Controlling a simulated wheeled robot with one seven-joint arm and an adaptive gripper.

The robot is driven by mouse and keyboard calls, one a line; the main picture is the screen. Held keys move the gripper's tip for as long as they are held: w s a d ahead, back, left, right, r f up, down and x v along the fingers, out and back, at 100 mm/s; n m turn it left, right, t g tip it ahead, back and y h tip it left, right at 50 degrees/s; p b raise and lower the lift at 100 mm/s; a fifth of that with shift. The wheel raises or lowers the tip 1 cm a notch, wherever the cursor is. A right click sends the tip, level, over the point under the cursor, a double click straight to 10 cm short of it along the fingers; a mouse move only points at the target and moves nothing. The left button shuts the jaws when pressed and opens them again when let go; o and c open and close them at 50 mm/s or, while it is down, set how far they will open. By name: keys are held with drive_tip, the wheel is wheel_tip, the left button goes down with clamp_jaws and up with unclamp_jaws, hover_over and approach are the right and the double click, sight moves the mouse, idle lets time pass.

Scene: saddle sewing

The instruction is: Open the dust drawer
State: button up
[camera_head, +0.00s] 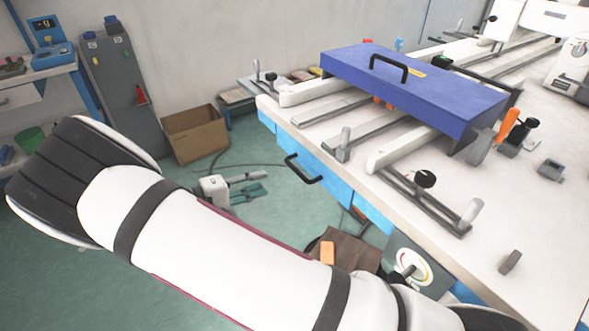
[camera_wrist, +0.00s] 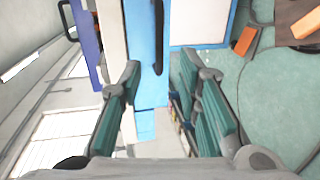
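The dust drawer appears to be the blue front (camera_head: 325,178) with a black bar handle (camera_head: 303,169) under the near edge of the white table. It looks flush with the table's side. In the wrist view the black handle (camera_wrist: 158,38) runs lengthwise on the blue front (camera_wrist: 147,60), ahead of and between my fingertips. My gripper (camera_head: 262,184) is left of and below the handle in the head view. Its teal fingers (camera_wrist: 159,68) are apart, with nothing between them. They look short of the handle, and I see no contact.
A blue-purple cover (camera_head: 410,85) with its own black handle lies on the white table (camera_head: 545,215), among rails and clamps. A cardboard box (camera_head: 195,133) stands by the wall. A brown box (camera_head: 345,250) with an orange item (camera_head: 327,252) is below the table. Cables lie on the green floor.

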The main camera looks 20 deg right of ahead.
sight(296, 172)
drive_tip(key=x, duration=1.3)
drive_tip(key=shift+w+d, duration=0.1)
drive_tip(key=shift+d, duration=0.2)
drive_tip(key=shift+c, duration=0.6)
clamp_jaws()
